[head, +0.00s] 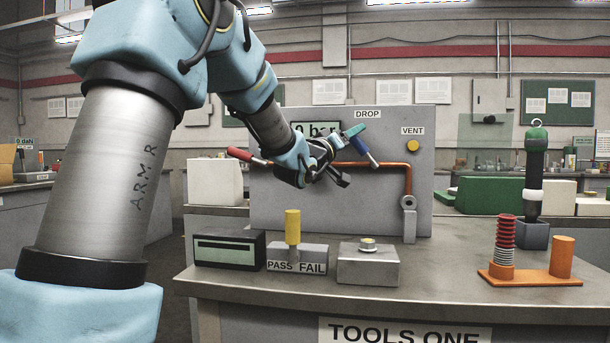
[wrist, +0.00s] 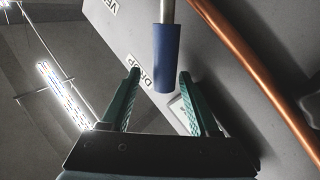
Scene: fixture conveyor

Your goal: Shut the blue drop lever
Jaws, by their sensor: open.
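The blue drop lever (head: 364,149) is on the grey panel under the DROP label, its blue grip slanting down to the right. In the wrist view the blue grip (wrist: 167,58) hangs from a metal rod, its end reaching between my finger tips, nearer the right finger. My gripper (wrist: 158,80) is open with a green finger on each side of the grip; I see no clear contact.
A red lever (head: 245,155) sticks out left of my wrist. A copper pipe (head: 408,181) runs along the panel (head: 310,218), near the right finger side. A yellow VENT button (head: 412,145) is to the right. A PASS/FAIL block (head: 297,268) and a grey button box (head: 368,267) stand below.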

